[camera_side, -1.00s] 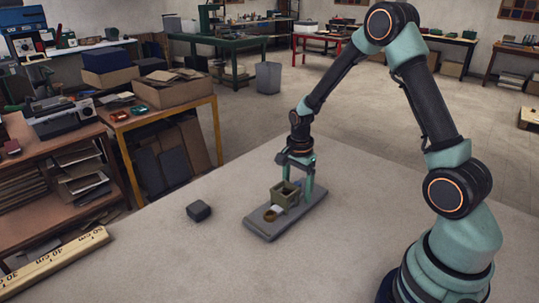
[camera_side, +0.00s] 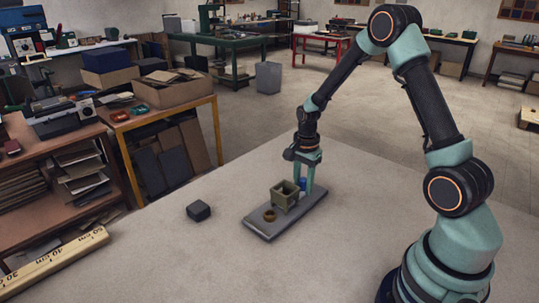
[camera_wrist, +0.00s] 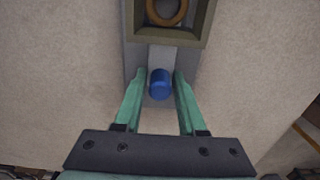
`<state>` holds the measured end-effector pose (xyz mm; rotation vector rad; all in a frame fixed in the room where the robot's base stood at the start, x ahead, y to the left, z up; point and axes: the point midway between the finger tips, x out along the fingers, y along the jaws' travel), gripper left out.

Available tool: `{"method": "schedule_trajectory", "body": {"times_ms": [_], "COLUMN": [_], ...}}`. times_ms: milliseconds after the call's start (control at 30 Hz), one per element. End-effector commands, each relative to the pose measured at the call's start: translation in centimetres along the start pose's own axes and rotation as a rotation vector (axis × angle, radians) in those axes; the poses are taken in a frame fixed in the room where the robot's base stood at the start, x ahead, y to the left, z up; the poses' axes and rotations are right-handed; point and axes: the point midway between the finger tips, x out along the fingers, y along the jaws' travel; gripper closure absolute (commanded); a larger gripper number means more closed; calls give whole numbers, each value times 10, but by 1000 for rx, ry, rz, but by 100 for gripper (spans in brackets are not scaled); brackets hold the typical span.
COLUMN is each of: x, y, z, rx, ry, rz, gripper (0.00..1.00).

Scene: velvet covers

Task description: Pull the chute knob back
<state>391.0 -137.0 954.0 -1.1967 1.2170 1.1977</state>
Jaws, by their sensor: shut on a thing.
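The blue chute knob (camera_wrist: 160,84) stands between my gripper's (camera_wrist: 158,78) two green fingers, which are shut on it. The knob also shows in the side view (camera_side: 302,184), just behind the olive open-topped chute box (camera_side: 284,194). The box stands on a long grey base plate (camera_side: 262,231). A brown ring (camera_side: 270,215) lies on the plate in front of the box. In the wrist view, a brown ring (camera_wrist: 166,10) shows inside the box's walls (camera_wrist: 186,38). A pale strip runs from the box to the knob.
A dark block (camera_side: 199,211) lies on the table left of the plate. A wooden ruler (camera_side: 52,263) lies at the table's left edge. The table around the plate is otherwise clear.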

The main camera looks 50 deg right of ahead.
Motion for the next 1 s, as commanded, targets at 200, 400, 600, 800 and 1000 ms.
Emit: {"method": "schedule_trajectory", "body": {"times_ms": [200, 400, 600, 800, 1000], "x": [0, -1, -1, -1, -1], "y": [0, 0, 0, -1, 0], "z": [-11, -20, -29, -38, -45], "rx": [2, 2, 1, 3, 1], "ry": [0, 1, 1, 1, 0], "rz": [0, -2, -2, -2, -1], "gripper": [91, 91, 91, 91, 91]}}
